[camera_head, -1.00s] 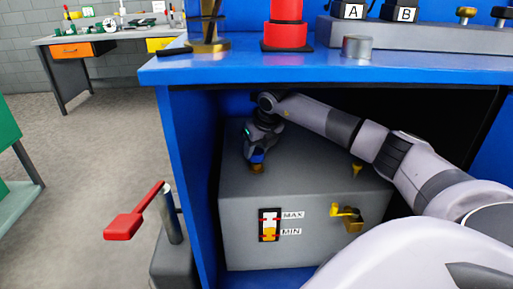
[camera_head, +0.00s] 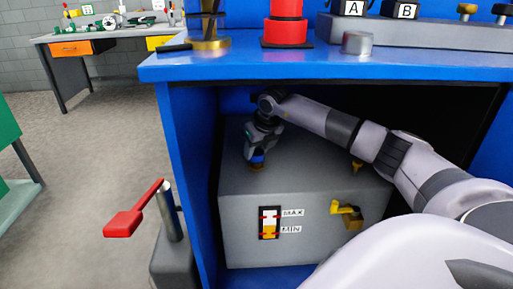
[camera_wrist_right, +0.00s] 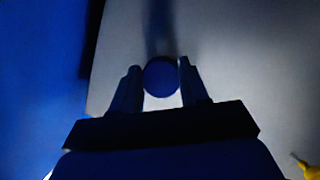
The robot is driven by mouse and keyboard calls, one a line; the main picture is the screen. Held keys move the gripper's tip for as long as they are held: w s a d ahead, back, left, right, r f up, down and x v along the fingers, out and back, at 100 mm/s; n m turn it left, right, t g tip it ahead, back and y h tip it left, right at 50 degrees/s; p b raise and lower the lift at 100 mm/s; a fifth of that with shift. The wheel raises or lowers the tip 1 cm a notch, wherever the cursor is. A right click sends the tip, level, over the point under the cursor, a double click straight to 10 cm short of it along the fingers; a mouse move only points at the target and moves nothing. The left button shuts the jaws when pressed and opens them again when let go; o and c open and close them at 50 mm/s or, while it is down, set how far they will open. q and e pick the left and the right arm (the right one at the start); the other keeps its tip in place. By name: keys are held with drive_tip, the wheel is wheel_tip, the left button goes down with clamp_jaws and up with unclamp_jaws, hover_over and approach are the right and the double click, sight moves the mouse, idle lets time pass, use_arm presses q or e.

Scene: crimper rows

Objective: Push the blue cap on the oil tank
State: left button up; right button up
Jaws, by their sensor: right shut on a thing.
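The grey oil tank (camera_head: 330,200) stands inside the blue cabinet, with a level gauge (camera_head: 269,222) marked MAX and MIN on its front. The blue cap (camera_head: 257,157) is over the brass neck (camera_head: 257,167) on the tank's top, at the left. My right gripper (camera_head: 256,159) points down at it and is shut on the cap. In the right wrist view the round blue cap (camera_wrist_right: 161,76) sits between the two fingers of my right gripper (camera_wrist_right: 160,80). How fully the cap sits on the neck is hard to see. My left gripper is not in view.
The blue cabinet's left wall (camera_head: 190,180) and top (camera_head: 330,68) are close around my right arm. A yellow tap (camera_head: 348,211) sticks out of the tank's front. A red-handled lever (camera_head: 130,215) stands left of the cabinet. Open floor lies further left.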

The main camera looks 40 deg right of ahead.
sight(257, 152)
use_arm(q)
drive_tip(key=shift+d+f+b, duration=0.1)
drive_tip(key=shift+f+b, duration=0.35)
use_arm(e)
drive_tip(key=shift+f, duration=1.05)
drive_tip(key=o, duration=1.1)
drive_tip(key=p+v, duration=0.1)
drive_tip(key=v, duration=0.5)
drive_tip(key=shift+r, duration=0.15)
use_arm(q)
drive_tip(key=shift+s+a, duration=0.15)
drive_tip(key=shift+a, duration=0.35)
use_arm(e)
drive_tip(key=shift+s+r, duration=0.25)
drive_tip(key=shift+r, duration=0.2)
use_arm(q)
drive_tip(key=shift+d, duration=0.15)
